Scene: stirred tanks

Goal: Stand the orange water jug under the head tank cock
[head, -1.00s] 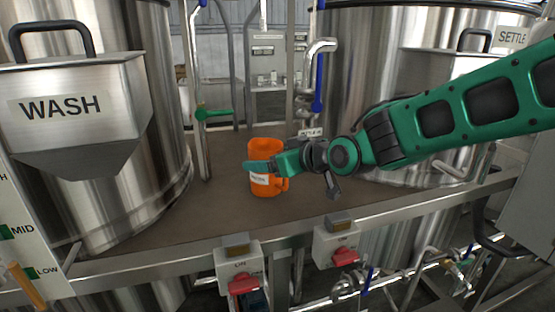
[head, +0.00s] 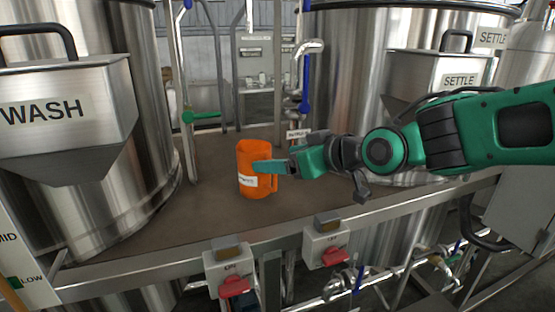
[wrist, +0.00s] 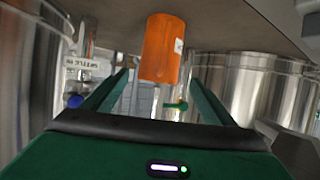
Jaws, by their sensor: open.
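The orange water jug (head: 254,165) stands upright on the brown deck between the two big steel tanks, with a white label on its side. It also shows in the wrist view (wrist: 163,48), beyond and between the finger tips. My gripper (head: 268,167) is open at the jug's right side, with one green finger overlapping the jug in the head view. Whether it touches the jug I cannot tell. A pipe with a green-handled cock (head: 200,116) stands behind and left of the jug. I cannot tell whether this is the head tank cock.
The WASH hopper (head: 75,110) and its tank are at left, the SETTLE hopper (head: 440,85) and tank at right. A pipe with a blue handle (head: 304,85) stands behind. Switch boxes (head: 230,270) line the front rail. The deck left of the jug is clear.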

